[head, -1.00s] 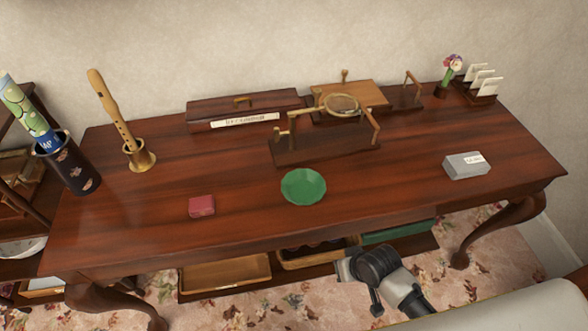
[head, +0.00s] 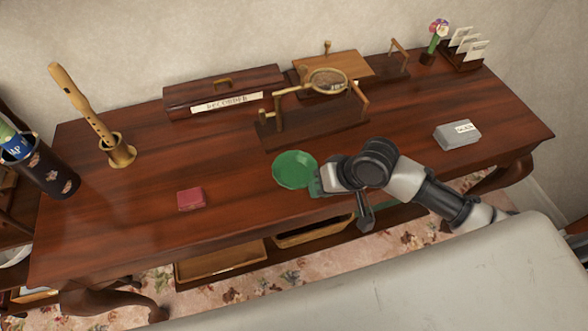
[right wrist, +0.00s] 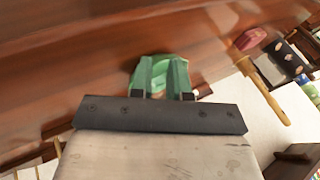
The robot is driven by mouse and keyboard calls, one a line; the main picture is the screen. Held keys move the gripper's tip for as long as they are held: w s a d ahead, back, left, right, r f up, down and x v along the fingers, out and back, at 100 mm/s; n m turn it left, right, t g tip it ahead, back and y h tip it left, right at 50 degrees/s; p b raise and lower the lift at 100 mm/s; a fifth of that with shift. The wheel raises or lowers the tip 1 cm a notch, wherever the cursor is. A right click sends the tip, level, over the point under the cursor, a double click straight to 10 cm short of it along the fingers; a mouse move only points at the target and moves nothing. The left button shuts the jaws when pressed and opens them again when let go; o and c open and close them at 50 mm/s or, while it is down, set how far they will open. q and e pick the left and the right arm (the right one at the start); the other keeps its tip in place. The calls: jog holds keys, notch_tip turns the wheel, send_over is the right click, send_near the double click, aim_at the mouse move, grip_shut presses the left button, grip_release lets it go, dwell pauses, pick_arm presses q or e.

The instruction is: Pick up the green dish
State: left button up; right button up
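The round green dish (head: 293,168) lies flat on the dark wooden table (head: 225,225), near the middle of its front half. My right gripper (head: 316,183) is at the dish's right front edge in the head view. In the right wrist view, its two green-tinted fingers (right wrist: 163,63) stand apart, with part of the green dish (right wrist: 163,71) showing between and beyond them. I cannot tell whether the fingers touch the dish. My left gripper is not in view.
A small red box (head: 191,199) lies left of the dish. A wooden stand with a magnifier (head: 310,125) is behind it, and a grey box (head: 457,135) is to the right. A recorder (head: 82,105) stands in a brass holder at the left.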

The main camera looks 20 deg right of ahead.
jog(key=w+d+r+m, duration=0.5)
jog(key=d, duration=0.1)
send_near(295, 172)
jog(key=shift+s+d+f+g, duration=0.15)
jog(key=shift+d+f, duration=0.2)
jog(key=shift+d, duration=0.25)
jog(key=shift+s+d+f+g, duration=0.2)
jog(key=shift+d+f, duration=0.1)
jog(key=shift+d, duration=0.3)
jog(key=x, duration=0.5)
jog(key=shift+s+a+f+p, duration=0.1)
jog(key=shift+s+a+p, duration=0.1)
jog(key=shift+p, duration=0.1)
grip_shut()
